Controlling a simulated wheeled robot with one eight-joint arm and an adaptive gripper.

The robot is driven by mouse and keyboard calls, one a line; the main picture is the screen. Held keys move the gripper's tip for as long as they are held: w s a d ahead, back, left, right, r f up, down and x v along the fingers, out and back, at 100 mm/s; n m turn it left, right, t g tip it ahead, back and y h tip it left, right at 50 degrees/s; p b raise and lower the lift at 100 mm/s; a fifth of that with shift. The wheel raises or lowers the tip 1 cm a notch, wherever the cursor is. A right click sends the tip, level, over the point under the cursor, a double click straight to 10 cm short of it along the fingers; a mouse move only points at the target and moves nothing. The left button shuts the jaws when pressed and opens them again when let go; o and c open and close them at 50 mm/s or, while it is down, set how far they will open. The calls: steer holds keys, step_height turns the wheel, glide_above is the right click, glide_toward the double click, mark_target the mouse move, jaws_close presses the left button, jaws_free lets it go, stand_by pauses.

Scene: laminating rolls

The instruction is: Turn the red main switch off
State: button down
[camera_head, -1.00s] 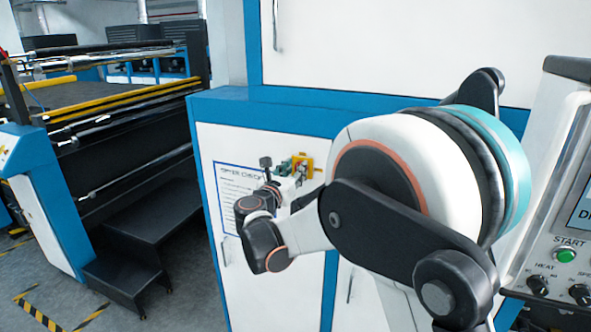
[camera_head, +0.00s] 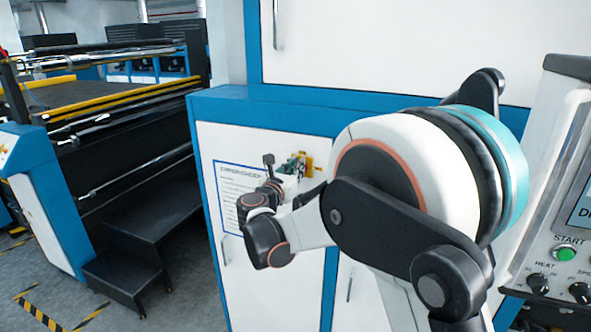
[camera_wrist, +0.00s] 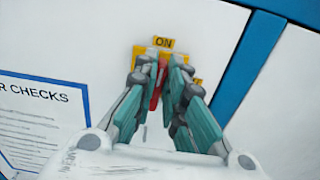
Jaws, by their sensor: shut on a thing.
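The red main switch (camera_wrist: 156,88) shows in the wrist view as a narrow red handle between my fingers. It runs nearly upright, leaning slightly, and its upper end lies below the yellow "ON" label (camera_wrist: 163,43). My gripper (camera_wrist: 161,64) is shut on the handle, with teal-padded fingers on both sides. The fingers hide much of the handle and the yellow switch plate (camera_wrist: 144,50) behind it. In the head view my gripper (camera_head: 292,165) is at the yellow plate (camera_head: 309,171) on the white cabinet door; the red handle cannot be made out there.
A blue-framed checks sheet (camera_wrist: 42,120) is on the panel left of the switch. A blue cabinet edge (camera_wrist: 250,62) runs to its right. A control panel with a green START button (camera_head: 565,254) stands at right. Black steps (camera_head: 150,231) and a machine stand at left.

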steer(key=m+b, duration=0.2)
steer(key=m, duration=0.3)
steer(key=d+f+m+b, duration=0.1)
steer(key=m+b, duration=0.1)
steer(key=m, duration=0.4)
steer(key=f+m+b, duration=0.1)
steer(key=m+b, duration=0.2)
steer(key=m, duration=0.3)
steer(key=shift+s+d, duration=0.35)
steer(key=shift+d, duration=0.05)
steer(key=shift+m, duration=0.4)
steer(key=c, duration=1.7)
jaws_free()
steer(key=shift+o, duration=0.2)
steer(key=shift+s+a, duration=0.1)
steer(key=v, duration=1.1)
steer(key=shift+s, duration=0.4)
